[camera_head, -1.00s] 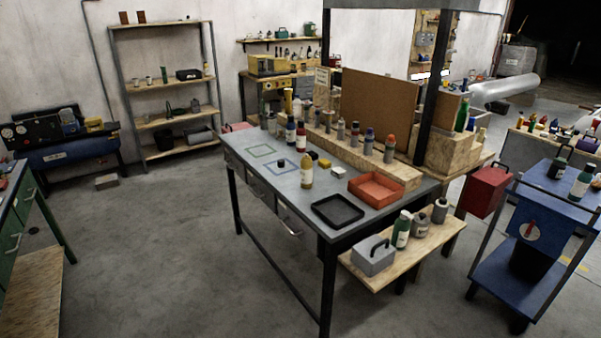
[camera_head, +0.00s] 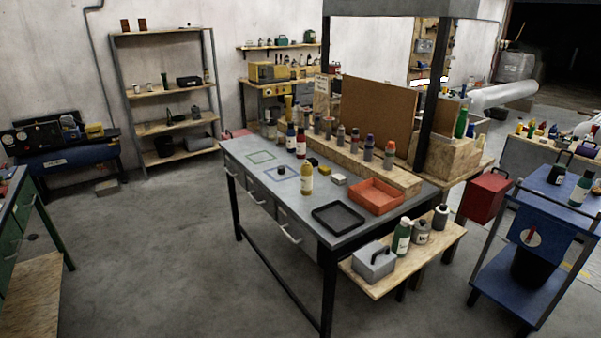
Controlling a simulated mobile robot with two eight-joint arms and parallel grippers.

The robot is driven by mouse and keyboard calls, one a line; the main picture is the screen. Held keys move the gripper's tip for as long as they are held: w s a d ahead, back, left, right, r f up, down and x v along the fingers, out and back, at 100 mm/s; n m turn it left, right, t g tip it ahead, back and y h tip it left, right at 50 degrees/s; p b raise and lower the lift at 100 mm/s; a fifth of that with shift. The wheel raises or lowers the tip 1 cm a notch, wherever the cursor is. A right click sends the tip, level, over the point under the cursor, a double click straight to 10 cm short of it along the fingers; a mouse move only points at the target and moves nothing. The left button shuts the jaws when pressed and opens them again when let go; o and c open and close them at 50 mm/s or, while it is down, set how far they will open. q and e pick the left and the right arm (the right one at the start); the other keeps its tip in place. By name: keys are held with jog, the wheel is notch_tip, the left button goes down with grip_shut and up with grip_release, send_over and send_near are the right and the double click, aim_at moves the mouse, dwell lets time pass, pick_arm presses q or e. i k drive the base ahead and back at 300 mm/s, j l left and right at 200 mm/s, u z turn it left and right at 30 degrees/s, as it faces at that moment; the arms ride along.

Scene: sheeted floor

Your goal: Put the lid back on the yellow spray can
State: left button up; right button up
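A yellow spray can (camera_head: 307,182) stands upright on the grey workbench (camera_head: 335,235), near the middle of its front part. Its top looks narrow and pale, but it is too small to see clearly. A small black round piece (camera_head: 281,170), which looks like a lid, lies on the bench to the left of the can, by a blue square outline (camera_head: 283,176). The two are apart. Neither of my grippers is in view.
An empty black tray (camera_head: 338,217) and a red tray (camera_head: 375,196) lie right of the can. Several bottles and cans line a wooden step (camera_head: 385,176) at the bench's back. A blue cart (camera_head: 530,235) stands at right. Floor (camera_head: 150,250) left of the bench is open.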

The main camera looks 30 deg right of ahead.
aim_at(306, 168)
jog(key=i+z, duration=0.25)
jog(key=z, duration=0.15)
jog(key=i+z, duration=0.55)
jog(key=z, duration=0.3)
jog(key=i+j+z, duration=0.4)
jog(key=i+j, duration=1.5)
jog(key=j, duration=0.2)
jog(key=i+j, duration=0.45)
jog(key=i+j+z, duration=0.05)
jog(key=j, duration=0.05)
